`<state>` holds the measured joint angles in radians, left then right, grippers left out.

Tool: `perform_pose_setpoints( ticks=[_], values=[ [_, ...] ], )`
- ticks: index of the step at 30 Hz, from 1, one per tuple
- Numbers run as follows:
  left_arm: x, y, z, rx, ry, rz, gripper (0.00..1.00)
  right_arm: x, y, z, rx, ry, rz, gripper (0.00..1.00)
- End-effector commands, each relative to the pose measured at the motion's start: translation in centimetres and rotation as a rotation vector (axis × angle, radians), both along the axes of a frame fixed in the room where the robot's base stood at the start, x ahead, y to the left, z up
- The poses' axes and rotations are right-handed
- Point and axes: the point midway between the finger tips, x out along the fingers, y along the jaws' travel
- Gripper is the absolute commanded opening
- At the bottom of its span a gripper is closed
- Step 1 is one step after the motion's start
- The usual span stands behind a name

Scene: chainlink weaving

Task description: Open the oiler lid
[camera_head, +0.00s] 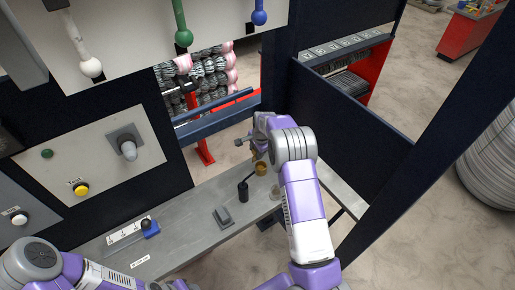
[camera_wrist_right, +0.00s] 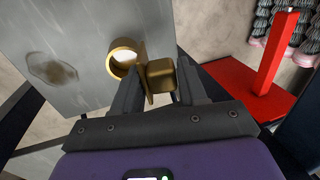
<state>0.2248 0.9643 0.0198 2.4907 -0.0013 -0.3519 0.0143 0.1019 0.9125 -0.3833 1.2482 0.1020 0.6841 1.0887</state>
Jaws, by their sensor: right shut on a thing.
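The brass oiler (camera_wrist_right: 124,62) shows in the right wrist view as a round ring with a pale, open mouth. Its brass lid (camera_wrist_right: 160,76) is a squarish piece beside the ring, between the two dark fingers of my right gripper (camera_wrist_right: 160,84). The gripper is shut on this lid. In the head view the brass oiler (camera_head: 261,168) shows small on the grey bench, just below my right gripper (camera_head: 248,143); the wrist hides part of it. My left arm enters at the lower left of the head view, but its gripper is not visible.
A dark machine panel (camera_head: 335,115) rises behind my right arm. A red post (camera_wrist_right: 277,55) stands right in the wrist view.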

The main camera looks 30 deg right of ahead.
Motion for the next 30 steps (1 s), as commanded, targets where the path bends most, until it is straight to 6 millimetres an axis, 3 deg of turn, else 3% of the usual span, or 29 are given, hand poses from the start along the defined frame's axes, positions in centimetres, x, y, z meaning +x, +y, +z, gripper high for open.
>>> perform_pose_setpoints(
  ticks=[21, 22, 24, 30],
  values=[
    [-0.01, 0.0, 0.83, 0.0, 0.0, 0.0, 0.43, 0.4, -0.06, -0.01, -0.006, 0.057, -0.001, 0.11],
    [-0.01, 0.0, 0.84, 0.0, 0.0, 0.0, 0.43, 0.4, -0.06, -0.01, -0.006, 0.057, -0.001, 0.43],
    [-0.01, 0.0, 0.84, 0.0, 0.0, 0.0, 0.43, 0.39, -0.05, -0.01, -0.006, 0.057, -0.001, 0.54],
    [-0.01, 0.0, 0.84, 0.0, 0.0, 0.0, 0.43, 0.38, -0.02, -0.02, -0.005, 0.058, -0.001, 0.57]
  ],
)
